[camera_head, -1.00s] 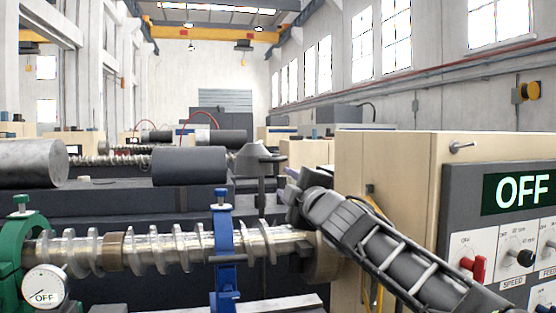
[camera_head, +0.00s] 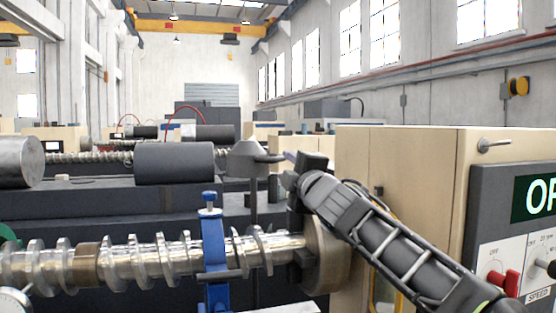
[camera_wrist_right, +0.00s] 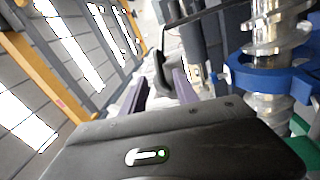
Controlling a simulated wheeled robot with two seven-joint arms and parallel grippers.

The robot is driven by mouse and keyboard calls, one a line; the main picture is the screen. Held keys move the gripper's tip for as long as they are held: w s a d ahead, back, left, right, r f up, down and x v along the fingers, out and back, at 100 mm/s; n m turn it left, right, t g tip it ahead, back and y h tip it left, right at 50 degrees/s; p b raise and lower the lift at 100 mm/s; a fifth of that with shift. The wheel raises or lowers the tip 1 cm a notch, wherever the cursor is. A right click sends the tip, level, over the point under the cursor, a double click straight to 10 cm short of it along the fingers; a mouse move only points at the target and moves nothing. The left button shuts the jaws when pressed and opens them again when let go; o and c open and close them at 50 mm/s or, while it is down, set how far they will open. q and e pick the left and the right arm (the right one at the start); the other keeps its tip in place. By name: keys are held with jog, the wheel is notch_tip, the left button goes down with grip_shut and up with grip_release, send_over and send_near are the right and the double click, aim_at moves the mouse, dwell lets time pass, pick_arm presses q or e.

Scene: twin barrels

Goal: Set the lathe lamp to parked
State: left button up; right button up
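The lathe lamp (camera_head: 247,160) is a grey cone-shaped head on a thin dark post behind the screw shaft, with a short dark bar on its right side. My right gripper (camera_head: 287,158) is just right of the lamp head, at about its height, by the end of that bar. In the right wrist view its two purplish fingers (camera_wrist_right: 160,92) stand apart, with a dark part, probably of the lamp, showing between or beyond them. I cannot tell whether they touch it. My left gripper is not in view.
A shiny screw shaft (camera_head: 150,262) runs across the front, with a blue clamp (camera_head: 214,250) around it and a round chuck (camera_head: 327,255) at its right end. The beige lathe cabinet (camera_head: 390,165) and its control panel (camera_head: 490,215) are close on the right.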

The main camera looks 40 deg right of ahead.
aim_at(280, 159)
jog(key=p+x, duration=0.3)
jog(key=x, duration=0.3)
jog(key=shift+w+d+r, duration=0.15)
jog(key=shift+w+r, duration=0.05)
jog(key=shift+w, duration=0.4)
jog(key=shift+f, duration=0.1)
jog(key=shift+c, duration=0.5)
grip_shut()
